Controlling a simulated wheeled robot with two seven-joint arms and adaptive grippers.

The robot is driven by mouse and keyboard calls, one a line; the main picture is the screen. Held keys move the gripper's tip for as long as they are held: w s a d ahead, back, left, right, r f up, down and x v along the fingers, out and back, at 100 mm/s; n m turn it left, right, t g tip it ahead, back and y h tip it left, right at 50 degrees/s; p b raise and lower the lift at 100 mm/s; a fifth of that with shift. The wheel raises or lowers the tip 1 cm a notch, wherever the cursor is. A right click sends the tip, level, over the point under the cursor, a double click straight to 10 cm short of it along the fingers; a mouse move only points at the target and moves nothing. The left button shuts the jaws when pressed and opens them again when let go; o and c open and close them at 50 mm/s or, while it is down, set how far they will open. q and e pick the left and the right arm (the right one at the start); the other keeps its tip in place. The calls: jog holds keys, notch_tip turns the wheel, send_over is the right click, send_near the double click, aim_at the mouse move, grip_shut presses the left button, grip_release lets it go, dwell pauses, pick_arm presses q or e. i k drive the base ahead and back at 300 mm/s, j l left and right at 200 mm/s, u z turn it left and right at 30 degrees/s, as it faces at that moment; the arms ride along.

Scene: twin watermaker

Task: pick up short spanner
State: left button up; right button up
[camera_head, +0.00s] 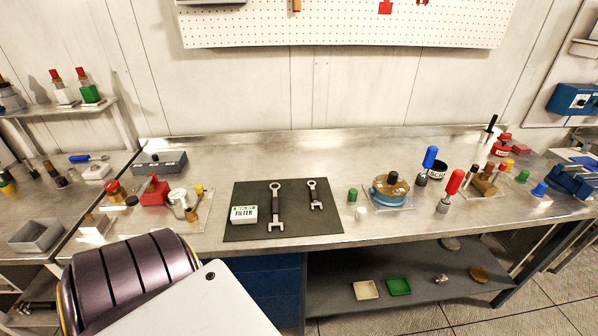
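The short spanner (315,194) lies on the right part of a dark mat (300,224) on the metal workbench. Its ring end points to the back and its open jaw to the front. A longer spanner (276,206) lies to its left on the same mat, in a similar direction. Nothing touches the short spanner. Neither of my grippers shows in this view.
A white filter box (243,214) lies on the mat's left part. Valves and fittings stand left of the mat, including a red block (155,191). A blue and brown round part (389,189) stands to its right. The bench (330,155) behind the mat is clear.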

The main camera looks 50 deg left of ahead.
aim_at(315, 198)
jog(key=i+l+u, duration=0.3)
jog(key=l+u, duration=0.35)
jog(key=i+l+u, duration=0.15)
jog(key=u, duration=0.15)
jog(key=l+u, duration=0.35)
jog(key=l, duration=0.15)
